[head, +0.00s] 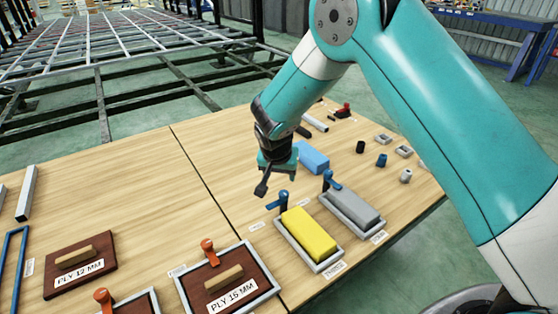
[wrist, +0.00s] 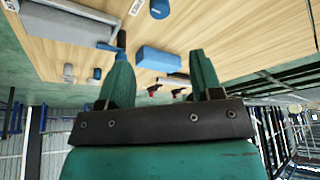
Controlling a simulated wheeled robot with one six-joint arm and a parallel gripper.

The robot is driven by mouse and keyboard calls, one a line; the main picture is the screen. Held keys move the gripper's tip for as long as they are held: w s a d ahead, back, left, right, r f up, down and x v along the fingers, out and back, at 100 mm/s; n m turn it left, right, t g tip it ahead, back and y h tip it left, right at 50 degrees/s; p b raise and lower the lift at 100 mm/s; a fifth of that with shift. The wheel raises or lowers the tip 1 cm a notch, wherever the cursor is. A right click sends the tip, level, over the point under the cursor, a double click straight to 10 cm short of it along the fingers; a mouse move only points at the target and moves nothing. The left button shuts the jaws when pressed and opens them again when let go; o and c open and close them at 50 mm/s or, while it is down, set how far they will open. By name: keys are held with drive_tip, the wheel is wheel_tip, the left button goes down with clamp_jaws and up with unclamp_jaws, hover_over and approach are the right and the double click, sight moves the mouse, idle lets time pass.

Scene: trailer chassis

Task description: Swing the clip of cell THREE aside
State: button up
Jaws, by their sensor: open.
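A yellow block (head: 308,232) lies in a grey tray (head: 322,264), with a blue clip (head: 283,201) upright at its far end. Its small front label (head: 335,270) seems to read THREE. To its right a grey block (head: 354,206) lies in a similar tray with its own blue clip (head: 328,180). My gripper (head: 277,182) is above the table, beyond and left of the yellow block's clip, apart from it. In the wrist view my gripper (wrist: 160,65) is open with nothing between its fingers; a blue clip (wrist: 121,42) shows beyond one finger.
A blue block (head: 313,157) lies on the table behind my gripper. Plywood panels (head: 80,262) with orange clips (head: 208,252) lie at left. Small dark and grey parts (head: 382,160) stand at right. The table's left middle (head: 130,190) is clear.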

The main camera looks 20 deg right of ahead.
drive_tip(key=shift+v, duration=1.9)
drive_tip(key=s+r+n+g+y, duration=0.25)
drive_tip(key=s+r+n, duration=0.25)
drive_tip(key=s+r, duration=0.65)
drive_tip(key=s+a+r+n+g+y, duration=0.15)
drive_tip(key=s+r+n, duration=0.25)
drive_tip(key=s, duration=0.6)
drive_tip(key=s+r+n+y, duration=0.2)
drive_tip(key=s+r+n, duration=0.1)
drive_tip(key=s, duration=0.8)
wheel_tip(320, 180, up, 23)
drive_tip(key=p, duration=2.3)
drive_tip(key=shift+s+n, duration=0.2)
drive_tip(key=shift+n, duration=0.1)
